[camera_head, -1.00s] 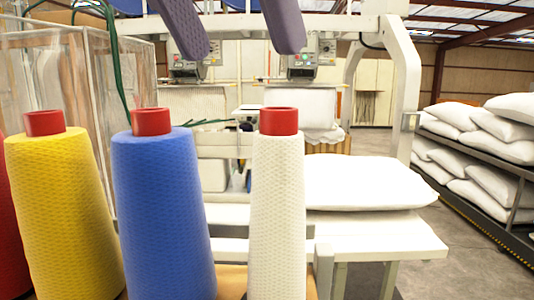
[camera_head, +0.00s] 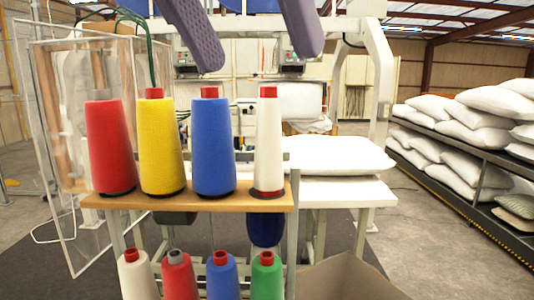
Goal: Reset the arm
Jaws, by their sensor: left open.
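My left gripper (camera_head: 259,61) shows only as two purple-grey fingers hanging down from the top edge, close to the camera. The fingers are wide apart with nothing between them. The rest of that arm is out of the picture. My right gripper is not in view. Below and beyond the fingers, a red cone (camera_head: 113,148), a yellow cone (camera_head: 161,146), a blue cone (camera_head: 213,148) and a white cone (camera_head: 269,147) of thread stand upright on a wooden shelf (camera_head: 190,200).
Several more thread cones stand on a lower level, including a green one (camera_head: 266,278). A clear panel enclosure (camera_head: 60,190) stands left. A white pillow (camera_head: 330,155) lies on a table (camera_head: 350,193). A cardboard box (camera_head: 345,277) is in front. Racked pillows (camera_head: 470,130) stand right, beyond open floor.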

